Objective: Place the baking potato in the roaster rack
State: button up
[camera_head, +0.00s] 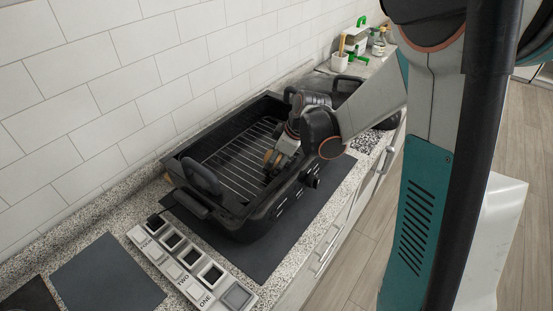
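The black roaster (258,222) stands on a dark mat on the counter, with a wire rack (238,160) inside it. My gripper (271,160) reaches down into the right side of the roaster, just over the rack. Small tan-brown patches show at its fingertips. I cannot tell whether they are finger pads or part of a potato. No baking potato can be clearly made out. The finger gap is too small to judge.
A white tray with several square compartments and number labels (193,270) lies in front of the roaster. A dark mat (108,280) is at the lower left. A tiled wall (130,80) runs behind. A dark pot (348,85), a utensil cup (339,62) and bottles stand farther back.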

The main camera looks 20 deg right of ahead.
jog(key=o, duration=1.4)
jog(key=shift+c, duration=0.2)
jog(key=p+v, duration=0.3)
jog(key=v, duration=0.9)
jog(key=shift+d, duration=0.1)
